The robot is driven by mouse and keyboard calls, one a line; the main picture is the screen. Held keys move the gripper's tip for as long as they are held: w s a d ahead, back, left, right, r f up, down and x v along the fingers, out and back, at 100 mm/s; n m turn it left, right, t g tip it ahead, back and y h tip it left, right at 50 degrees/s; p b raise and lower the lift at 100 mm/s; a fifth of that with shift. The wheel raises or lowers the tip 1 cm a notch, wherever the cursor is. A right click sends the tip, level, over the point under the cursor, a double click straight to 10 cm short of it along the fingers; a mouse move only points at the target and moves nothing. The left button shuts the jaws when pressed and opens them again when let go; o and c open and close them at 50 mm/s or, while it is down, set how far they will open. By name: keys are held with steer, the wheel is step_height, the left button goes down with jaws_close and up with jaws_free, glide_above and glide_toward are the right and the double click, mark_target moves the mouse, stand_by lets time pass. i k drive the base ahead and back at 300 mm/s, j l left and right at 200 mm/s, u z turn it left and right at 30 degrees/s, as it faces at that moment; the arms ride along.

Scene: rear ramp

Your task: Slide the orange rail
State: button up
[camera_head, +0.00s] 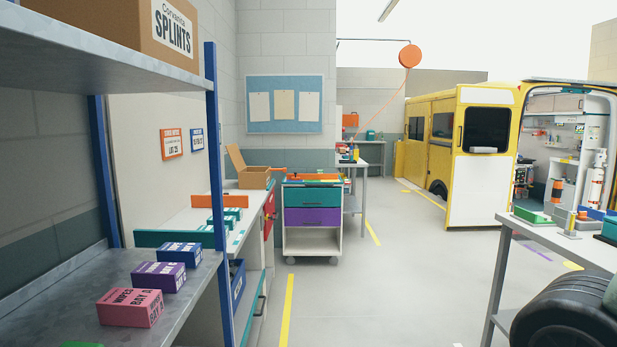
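An orange rail (219,201) stands as a low bar across the white counter (186,219) at left of centre. Small teal boxes (230,214) sit in front of it, and a teal rail (172,239) crosses the counter nearer to me. The blue shelf post (213,150) passes in front of the counter and hides part of it. My gripper is not in view, so I cannot tell its state.
A metal shelf (60,290) with pink (130,307), purple and blue boxes fills the left foreground. A drawer cart (312,218) stands beyond the counter. A table (545,235) and a black, tyre-like object (562,318) are at right. The middle floor (385,285) is clear.

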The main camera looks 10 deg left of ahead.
mark_target(295, 176)
steer(key=i+u, duration=0.2)
steer(key=i, duration=3.75)
steer(key=i+u, duration=0.1)
steer(key=i, duration=0.4)
steer(key=i+l+u, duration=0.15)
steer(key=i, duration=0.3)
steer(key=i+l+u, duration=0.1)
steer(key=i, duration=0.4)
steer(key=i+l+u, duration=0.1)
steer(key=i, duration=0.35)
steer(key=i+l+u, duration=0.1)
steer(key=i+u, duration=0.15)
steer(key=i, duration=0.2)
steer(key=i+l+u, duration=0.2)
steer(key=i, duration=0.2)
steer(key=i+l+u, duration=0.25)
steer(key=i, duration=0.15)
